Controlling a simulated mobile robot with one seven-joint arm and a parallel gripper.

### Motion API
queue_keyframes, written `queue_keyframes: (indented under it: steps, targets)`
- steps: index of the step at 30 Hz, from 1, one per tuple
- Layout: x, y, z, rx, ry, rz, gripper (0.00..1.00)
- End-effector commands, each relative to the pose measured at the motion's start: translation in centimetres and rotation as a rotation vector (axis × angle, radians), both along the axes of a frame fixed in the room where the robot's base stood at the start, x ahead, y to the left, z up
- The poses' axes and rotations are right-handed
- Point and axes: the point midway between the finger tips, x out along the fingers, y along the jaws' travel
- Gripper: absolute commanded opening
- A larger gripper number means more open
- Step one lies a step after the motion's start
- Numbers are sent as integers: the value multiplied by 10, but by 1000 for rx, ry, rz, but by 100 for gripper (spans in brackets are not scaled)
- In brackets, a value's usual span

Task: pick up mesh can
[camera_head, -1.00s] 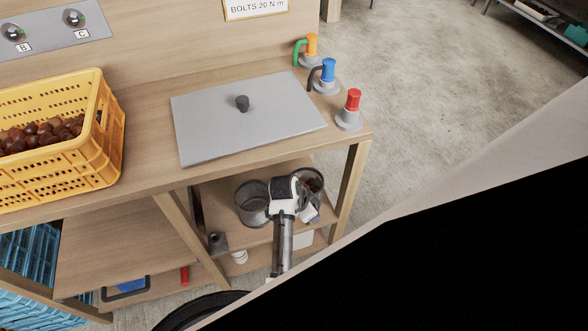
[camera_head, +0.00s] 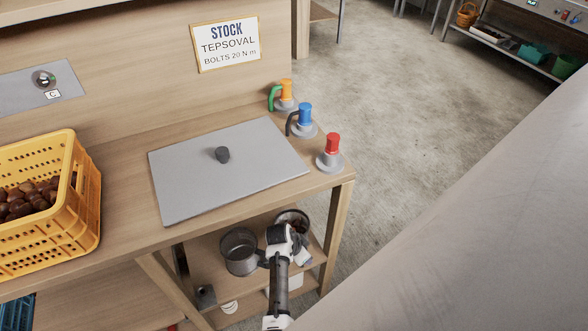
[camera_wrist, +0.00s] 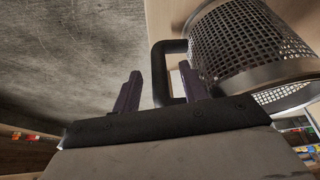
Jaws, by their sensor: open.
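The mesh can (camera_wrist: 240,45) is a grey perforated metal cylinder with a smooth rim and a black loop handle (camera_wrist: 161,75). It fills the upper right of the wrist view. In the head view, what looks like the same can (camera_head: 239,252) stands on the lower shelf, just left of my arm's end. My gripper (camera_wrist: 160,68) is open, with its two dark fingers apart. The handle shows between the fingers in the wrist view; I cannot tell whether they touch it. In the head view my wrist hides the fingertips.
The bench top (camera_head: 130,160) overhangs the lower shelf (camera_head: 200,258), with a leg (camera_head: 338,235) at the right. A grey lidded plate, several coloured-top fixtures and a yellow chestnut crate (camera_head: 50,235) are above.

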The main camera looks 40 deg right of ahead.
Motion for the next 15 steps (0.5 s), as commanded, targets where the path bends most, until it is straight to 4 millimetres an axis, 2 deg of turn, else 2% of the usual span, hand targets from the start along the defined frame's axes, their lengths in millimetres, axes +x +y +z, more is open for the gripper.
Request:
queue_keyframes:
  steps: [6, 15]
  targets:
    - [0, 0, -1, 0, 0, 0, 43]
    - [0, 0, -1, 0, 0, 0, 5]
